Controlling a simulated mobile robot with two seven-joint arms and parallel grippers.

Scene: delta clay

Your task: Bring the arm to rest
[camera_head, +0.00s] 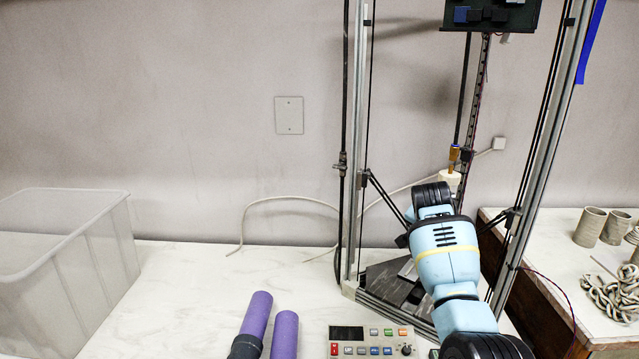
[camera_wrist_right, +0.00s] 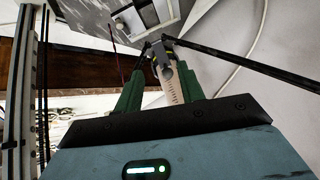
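My right arm (camera_head: 447,255) is light blue with black joints. It comes in from the bottom right and reaches into the tall metal frame of the clay printer (camera_head: 357,130). Its gripper is hidden in the head view. In the right wrist view my right gripper (camera_wrist_right: 160,64) has its two green fingers apart. A pale ribbed part (camera_wrist_right: 172,88) shows between them, closer to the right finger; I cannot tell if it touches. Dark rods of the printer meet just beyond the fingertips. My left gripper is not in view.
A clear plastic bin (camera_head: 75,255) stands at the left of the white table. Two purple cylinders (camera_head: 285,335) and a control box (camera_head: 372,341) are at the front. A side table (camera_head: 570,255) on the right holds clay cups and coils. The table between bin and printer is mostly clear.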

